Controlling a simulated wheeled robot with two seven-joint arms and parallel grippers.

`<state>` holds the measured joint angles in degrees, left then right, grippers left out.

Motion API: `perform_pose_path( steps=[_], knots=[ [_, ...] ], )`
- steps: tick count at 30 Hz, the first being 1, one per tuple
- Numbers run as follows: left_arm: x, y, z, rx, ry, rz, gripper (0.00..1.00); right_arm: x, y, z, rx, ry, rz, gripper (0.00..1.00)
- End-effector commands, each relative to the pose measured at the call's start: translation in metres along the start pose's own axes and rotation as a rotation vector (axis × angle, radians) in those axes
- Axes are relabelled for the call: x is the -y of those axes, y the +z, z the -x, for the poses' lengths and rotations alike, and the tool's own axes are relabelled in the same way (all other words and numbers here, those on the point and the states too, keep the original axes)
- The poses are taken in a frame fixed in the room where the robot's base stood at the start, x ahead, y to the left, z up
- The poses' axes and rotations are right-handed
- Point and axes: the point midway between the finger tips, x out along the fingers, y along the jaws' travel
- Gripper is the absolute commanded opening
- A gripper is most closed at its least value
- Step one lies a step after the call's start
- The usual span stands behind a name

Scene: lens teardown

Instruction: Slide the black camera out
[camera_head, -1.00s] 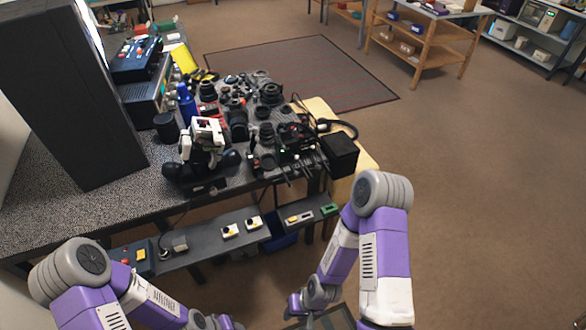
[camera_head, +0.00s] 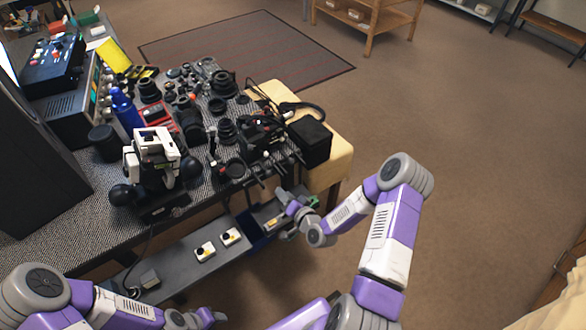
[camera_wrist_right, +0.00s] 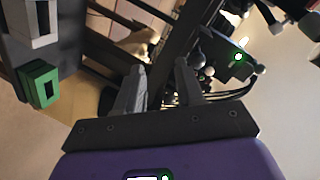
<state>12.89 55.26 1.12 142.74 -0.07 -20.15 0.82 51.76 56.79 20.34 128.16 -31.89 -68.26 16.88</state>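Several black lenses and camera-like bodies crowd the bench top in the head view, and I cannot tell for sure which is the black camera. A black body (camera_head: 190,122) among them stands beside a red item. My right gripper (camera_head: 291,203) is in front of the bench's front edge, near the lower shelf and below the crowded top. In the right wrist view its two fingers (camera_wrist_right: 158,85) stand apart with nothing between them. My left gripper (camera_head: 212,316) is low at the bottom of the head view, away from the bench top, its fingers too small to read.
A black box (camera_head: 310,141) sits at the bench's right corner, with cables beside it. A white-and-black device (camera_head: 152,150) stands near the front edge. A green piece (camera_wrist_right: 40,84) shows in the wrist view. Floor to the right is clear.

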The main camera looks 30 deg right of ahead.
Motion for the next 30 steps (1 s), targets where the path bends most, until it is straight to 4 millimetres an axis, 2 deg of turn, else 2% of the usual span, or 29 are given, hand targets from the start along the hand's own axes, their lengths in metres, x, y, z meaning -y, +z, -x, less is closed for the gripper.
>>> perform_pose_path(
  steps=[1, 3, 7, 11, 21, 30],
  knots=[
    [0.002, -0.001, -0.006, 0.0, 0.0, 0.0, 0.43, -0.008, -0.024, 0.0, -0.092, -0.029, -0.019, 0.37],
    [0.003, -0.001, -0.008, -0.001, 0.0, 0.0, 0.43, -0.01, -0.049, 0.003, -0.185, -0.071, -0.035, 0.37],
    [0.004, -0.001, -0.01, -0.001, 0.0, 0.0, 0.43, -0.011, -0.074, 0.006, -0.272, -0.112, -0.049, 0.37],
    [0.005, -0.001, -0.013, -0.001, 0.0, 0.0, 0.43, -0.009, -0.081, -0.006, -0.287, -0.123, -0.049, 0.37],
    [0.009, -0.002, -0.023, -0.001, 0.0, 0.0, 0.43, -0.004, -0.094, -0.054, -0.283, -0.119, -0.05, 0.37],
    [0.009, -0.002, -0.025, -0.001, 0.0, 0.0, 0.43, -0.002, -0.097, -0.064, -0.281, -0.117, -0.05, 0.37]
  ],
)
